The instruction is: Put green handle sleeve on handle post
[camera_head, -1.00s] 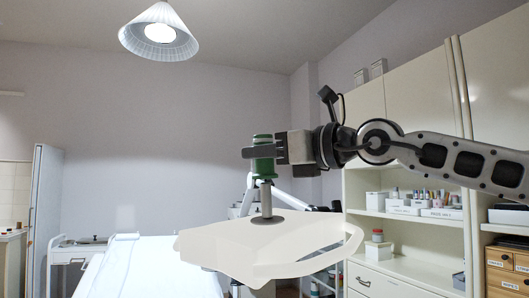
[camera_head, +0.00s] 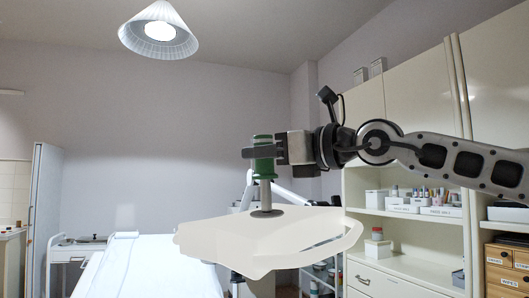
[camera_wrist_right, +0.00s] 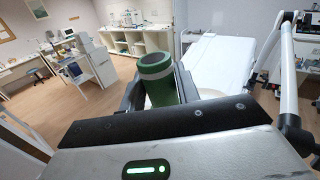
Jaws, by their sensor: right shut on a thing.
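The green handle sleeve (camera_head: 264,166) is upright in my right gripper (camera_head: 252,153), whose fingers are shut around its upper part. In the right wrist view the sleeve (camera_wrist_right: 156,75) stands between the fingers, with a pale band near its dark, open-looking top. The grey handle post (camera_head: 266,196) rises from a dark round base on a cream tray-like plate (camera_head: 225,240). The sleeve is directly above the post, roughly in line with it. Its lower end meets the post's top in the picture; I cannot tell whether it surrounds the post. My left gripper is not in view.
A white lamp (camera_head: 159,35) hangs above left. A white-covered couch (camera_head: 150,262) lies below left. Shelves with boxes (camera_head: 420,207) and cabinets stand behind on the right. A white jointed arm (camera_head: 290,194) is behind the post. The air left of the sleeve is clear.

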